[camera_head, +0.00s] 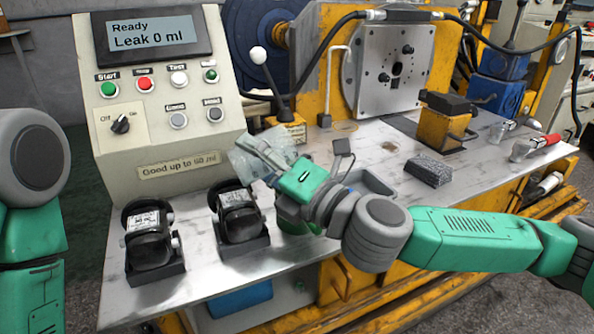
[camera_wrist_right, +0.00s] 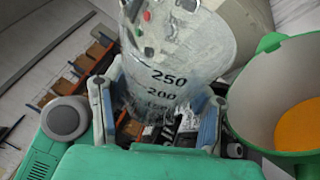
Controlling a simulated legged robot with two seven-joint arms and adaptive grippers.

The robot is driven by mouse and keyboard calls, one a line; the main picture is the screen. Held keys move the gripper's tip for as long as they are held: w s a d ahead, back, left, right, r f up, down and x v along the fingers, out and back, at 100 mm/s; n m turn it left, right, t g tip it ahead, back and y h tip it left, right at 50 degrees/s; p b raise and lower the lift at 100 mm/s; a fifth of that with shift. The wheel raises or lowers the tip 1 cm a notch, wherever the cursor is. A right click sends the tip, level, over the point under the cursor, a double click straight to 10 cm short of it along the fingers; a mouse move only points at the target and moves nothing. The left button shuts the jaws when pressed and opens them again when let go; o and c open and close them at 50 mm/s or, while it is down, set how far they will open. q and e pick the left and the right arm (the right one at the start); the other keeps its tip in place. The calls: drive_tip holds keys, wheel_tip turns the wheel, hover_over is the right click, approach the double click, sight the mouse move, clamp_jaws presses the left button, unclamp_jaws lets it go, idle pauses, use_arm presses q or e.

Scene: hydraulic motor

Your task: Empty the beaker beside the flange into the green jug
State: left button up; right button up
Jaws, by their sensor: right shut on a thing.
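My right gripper (camera_head: 277,163) is shut on a clear beaker (camera_head: 255,150), which is tilted and held above the bench in front of the control console. In the right wrist view the beaker (camera_wrist_right: 165,60) shows 250 and 200 marks between the fingers (camera_wrist_right: 158,112); whether liquid is in it I cannot tell. The green jug (camera_wrist_right: 258,95) is beside the beaker there, with orange-yellow contents at its bottom. In the head view the jug (camera_head: 296,228) is mostly hidden under my right gripper. The steel flange plate (camera_head: 376,78) stands behind. My left gripper is out of view.
The console (camera_head: 160,140) reads "Leak 0 ml" and has a "Good up to" label. Two black motor units (camera_head: 150,240) stand on the bench front left.

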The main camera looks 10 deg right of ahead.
drive_tip(key=shift+r+n+g+h+p, duration=0.15)
drive_tip(key=shift+n+g+p, duration=0.2)
drive_tip(key=shift+n+p, duration=0.65)
drive_tip(key=shift+r+n+g+h+p, duration=0.15)
drive_tip(key=shift+n+g+p, duration=0.35)
drive_tip(key=shift+p, duration=0.9)
drive_tip(key=shift+f+n+p, duration=0.1)
drive_tip(key=shift+n+p, duration=0.3)
drive_tip(key=shift+p, duration=0.1)
drive_tip(key=shift+f, duration=0.15)
drive_tip(key=shift+r+n+g+h+p, duration=0.3)
drive_tip(key=shift+r+n+p, duration=0.15)
drive_tip(key=shift+p, duration=0.65)
drive_tip(key=n+p, duration=0.1)
drive_tip(key=p, duration=0.2)
drive_tip(key=r+n+h+p, duration=0.1)
drive_tip(key=p, duration=0.1)
drive_tip(key=shift+w+d+r+p, duration=0.1)
drive_tip(key=shift+d+p, duration=0.15)
drive_tip(key=shift+p, duration=0.15)
drive_tip(key=shift+n, duration=0.25)
